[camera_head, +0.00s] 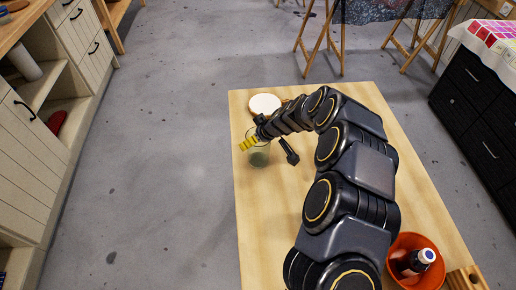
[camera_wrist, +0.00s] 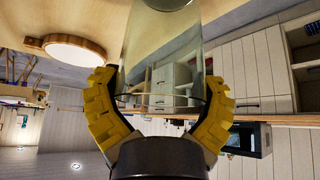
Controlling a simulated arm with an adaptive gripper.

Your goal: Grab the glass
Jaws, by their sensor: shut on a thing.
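A clear glass (camera_head: 259,158) with a greenish lower part is near the left edge of the wooden table (camera_head: 278,220). In the head view my gripper (camera_head: 249,143) is at the glass, with a yellow finger pad showing. In the wrist view the glass (camera_wrist: 163,45) is between the two yellow pads of my gripper (camera_wrist: 160,84), which is shut on it. The head view does not show clearly whether the glass touches the table. My arm hides part of the table.
A round white-topped piece with a wooden rim (camera_wrist: 77,51) is close by; the head view shows it (camera_head: 264,104) behind the glass. An orange bowl (camera_head: 404,283) holding a dark bottle (camera_head: 412,264) and a wooden block (camera_head: 466,278) are at the near right. The table's left edge is close to the glass.

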